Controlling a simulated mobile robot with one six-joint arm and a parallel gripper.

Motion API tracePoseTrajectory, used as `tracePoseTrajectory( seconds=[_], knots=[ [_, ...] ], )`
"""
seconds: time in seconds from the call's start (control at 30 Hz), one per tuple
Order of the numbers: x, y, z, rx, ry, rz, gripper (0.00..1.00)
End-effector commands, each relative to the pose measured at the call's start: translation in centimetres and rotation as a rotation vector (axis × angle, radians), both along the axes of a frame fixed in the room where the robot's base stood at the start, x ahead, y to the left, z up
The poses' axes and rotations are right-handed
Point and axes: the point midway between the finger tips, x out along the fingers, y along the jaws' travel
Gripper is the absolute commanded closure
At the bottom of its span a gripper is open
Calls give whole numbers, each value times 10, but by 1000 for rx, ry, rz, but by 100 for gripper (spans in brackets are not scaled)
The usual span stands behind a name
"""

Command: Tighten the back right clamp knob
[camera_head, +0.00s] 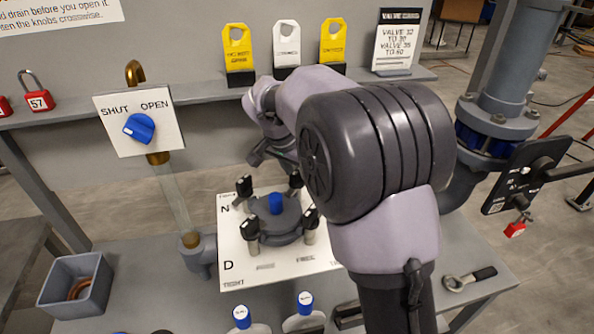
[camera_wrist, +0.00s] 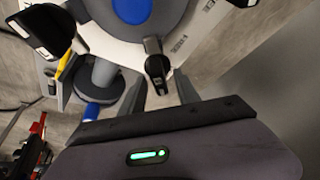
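The filter press (camera_head: 275,225) stands on a white plate, with a blue cap on top and black clamp knobs around it. The back right clamp knob (camera_head: 295,180) is mostly hidden by my arm. In the wrist view a black knob (camera_wrist: 157,72), which appears to be this one, lies in front of my gripper (camera_wrist: 162,82). The two grey fingers are apart, one to each side of the knob, with no clear contact visible. The back left knob (camera_head: 244,186), front left knob (camera_head: 249,229) and front right knob (camera_head: 311,218) show in the head view.
A SHUT/OPEN panel (camera_head: 112,112) with a blue handle stands left of the press, beside a pipe. A shelf with yellow and white tags (camera_head: 286,45) runs behind. A grey bin (camera_head: 60,300) is at front left, a wrench (camera_head: 470,278) at right.

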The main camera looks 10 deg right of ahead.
Motion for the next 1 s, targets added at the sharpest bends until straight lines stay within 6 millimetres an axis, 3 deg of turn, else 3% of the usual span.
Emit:
tracePoseTrajectory(
  seconds=[0.23,0.37,0.6,0.7,0.83,1.0],
  knots=[
    [-2,2,9,0,-2,2,62],
    [-10,11,43,1,-4,0,62],
    [-32,34,118,1,-2,2,62],
    [-39,41,140,0,-2,2,62],
    [-44,46,157,0,-1,0,62],
    [-47,48,161,0,0,0,62]
  ],
)
